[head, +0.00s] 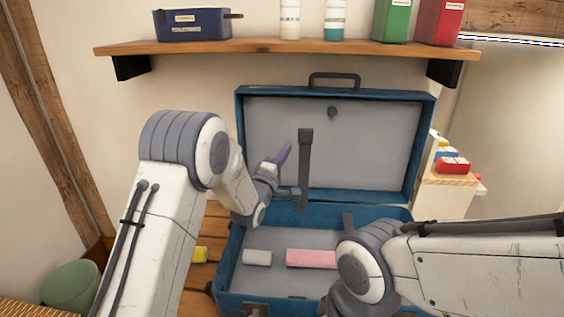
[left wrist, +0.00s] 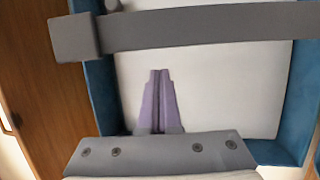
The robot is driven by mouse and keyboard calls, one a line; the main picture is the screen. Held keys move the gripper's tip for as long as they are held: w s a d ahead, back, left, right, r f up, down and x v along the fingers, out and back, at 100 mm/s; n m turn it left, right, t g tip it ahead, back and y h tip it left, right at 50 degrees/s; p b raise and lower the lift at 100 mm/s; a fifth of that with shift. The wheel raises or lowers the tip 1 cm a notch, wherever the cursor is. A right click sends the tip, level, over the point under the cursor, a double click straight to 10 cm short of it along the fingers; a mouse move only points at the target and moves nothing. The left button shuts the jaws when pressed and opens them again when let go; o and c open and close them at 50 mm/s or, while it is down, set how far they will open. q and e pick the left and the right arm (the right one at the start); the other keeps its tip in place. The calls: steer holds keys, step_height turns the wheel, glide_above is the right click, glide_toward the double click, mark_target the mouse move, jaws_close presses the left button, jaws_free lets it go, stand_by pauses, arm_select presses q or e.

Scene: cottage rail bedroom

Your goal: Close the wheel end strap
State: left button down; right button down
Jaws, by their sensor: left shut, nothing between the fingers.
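An open blue suitcase (head: 228,270) has its lid (head: 238,140) raised at the back. A grey strap (head: 305,170) with a thick block at its top stands upright in front of the lid's pale lining. In the left wrist view the strap (left wrist: 190,30) crosses the top of the picture, its block end at the left. My left gripper (head: 286,150) has purple fingers, shut and empty, just left of the strap in the head view. The fingers also show in the left wrist view (left wrist: 160,78), apart from the strap in the picture. My right gripper is out of sight; only its arm shows.
A short grey piece (head: 347,222) shows near the hinge side. A wooden shelf (head: 270,46) with containers hangs above. A yellow item (head: 201,254) lies left of the case.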

arm_select(q)
steer(key=shift+w+d+b, duration=0.2)
steer(key=shift+d+b, duration=0.05)
steer(key=shift+d, duration=0.65)
steer(key=shift+w+d+b, duration=0.15)
steer(key=shift+d+b, duration=0.05)
steer(key=shift+d, duration=0.65)
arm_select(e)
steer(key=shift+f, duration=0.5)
